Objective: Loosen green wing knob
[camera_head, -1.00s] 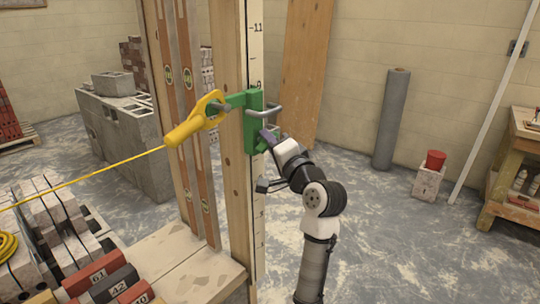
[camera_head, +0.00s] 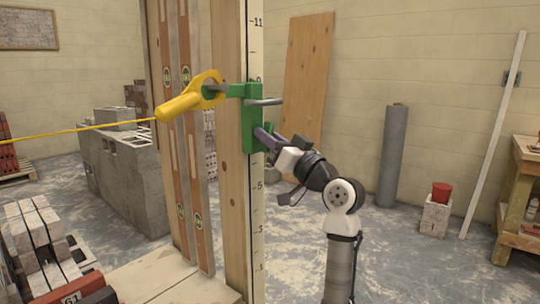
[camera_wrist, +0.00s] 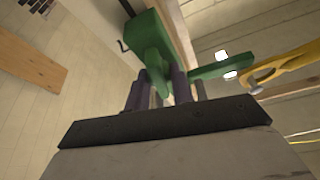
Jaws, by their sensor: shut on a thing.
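A green bracket (camera_head: 250,118) clasps the upright post with the white scale strip, and a grey metal handle (camera_head: 263,101) juts from it. The green wing knob (camera_wrist: 157,67) shows in the wrist view, hanging below the bracket body, between my gripper's purple-grey fingers. My gripper (camera_head: 262,137) is at the bracket's lower right side in the head view, reaching up from below right, and it is shut on the knob. In the head view the knob is hidden behind my fingers. A yellow line holder (camera_head: 185,98) hangs on the bracket's green arm at the left.
A yellow string (camera_head: 75,130) runs left from the holder. Two wooden levels (camera_head: 200,150) stand left of the post (camera_head: 232,180). Brick stacks (camera_head: 40,240) are at lower left.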

